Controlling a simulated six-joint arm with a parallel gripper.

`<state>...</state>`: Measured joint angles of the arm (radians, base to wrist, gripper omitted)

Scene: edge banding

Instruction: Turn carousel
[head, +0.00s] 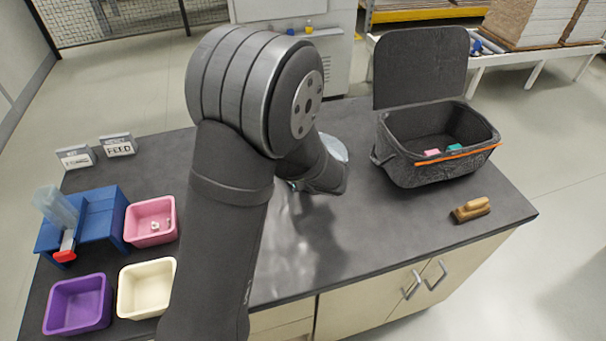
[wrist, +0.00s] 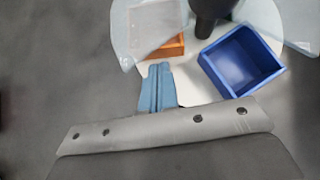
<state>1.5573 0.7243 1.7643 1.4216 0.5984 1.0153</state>
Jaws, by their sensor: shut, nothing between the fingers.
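The carousel (wrist: 195,88) is a white round plate with a dark central post (wrist: 210,12) and clear dividers (wrist: 262,25). It bears an orange box (wrist: 170,47), partly behind a clear panel, and an open blue box (wrist: 241,62) that looks empty. In the head view only a pale edge of the carousel (head: 334,147) shows behind my arm. In the wrist view my gripper (wrist: 158,68) has its blue fingers together, empty, overlapping the plate's near edge beside the orange and blue boxes. I cannot tell whether the fingers touch the carousel.
Pink (head: 151,222), cream (head: 147,289) and purple (head: 78,304) bins and a blue stand (head: 95,222) occupy the table's left. An open dark bag (head: 430,165) and a wooden-handled brush (head: 471,209) are at right. The dark tabletop (head: 400,235) is clear at front centre.

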